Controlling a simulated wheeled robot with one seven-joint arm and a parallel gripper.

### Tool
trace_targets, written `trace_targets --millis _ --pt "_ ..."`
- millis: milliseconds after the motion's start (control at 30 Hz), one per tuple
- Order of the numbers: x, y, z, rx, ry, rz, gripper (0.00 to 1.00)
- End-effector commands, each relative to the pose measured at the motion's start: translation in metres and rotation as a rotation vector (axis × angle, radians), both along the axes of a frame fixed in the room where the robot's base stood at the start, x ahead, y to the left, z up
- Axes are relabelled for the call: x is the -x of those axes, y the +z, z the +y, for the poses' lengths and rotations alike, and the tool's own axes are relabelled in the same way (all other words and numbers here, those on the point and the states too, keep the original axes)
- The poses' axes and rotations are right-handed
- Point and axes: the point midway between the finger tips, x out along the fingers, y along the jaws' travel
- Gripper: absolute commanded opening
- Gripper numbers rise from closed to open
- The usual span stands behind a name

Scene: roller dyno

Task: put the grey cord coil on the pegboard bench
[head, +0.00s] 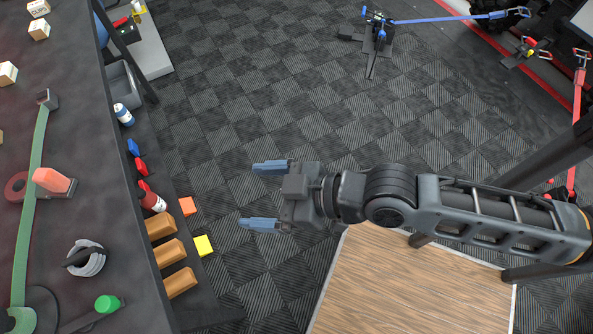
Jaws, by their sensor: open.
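The grey cord coil (88,258) lies on the dark bench top (95,150) at the left, with a black piece across it. My gripper (251,196) is open and empty, its two blue fingers pointing left. It is over the checkered floor, to the right of the dark bench and well apart from the coil. A wood-topped surface (400,290) shows at the bottom, partly under my arm. No pegboard shows, so I cannot tell which surface is the pegboard bench.
A lower shelf beside the bench holds tan blocks (172,252) and bottles. The floor (270,90) in the middle is clear.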

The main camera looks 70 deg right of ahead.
Motion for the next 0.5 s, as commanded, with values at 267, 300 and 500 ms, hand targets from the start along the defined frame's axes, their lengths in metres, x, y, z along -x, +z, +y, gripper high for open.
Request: trace_targets --millis 267,300,500 --pt "0.097 0.050 -0.028 -0.014 -0.177 -0.067 0.92" --pt "0.107 0.059 -0.029 -0.019 -0.192 -0.079 0.92" --pt "0.137 0.091 -0.026 -0.043 -0.231 -0.122 0.92"
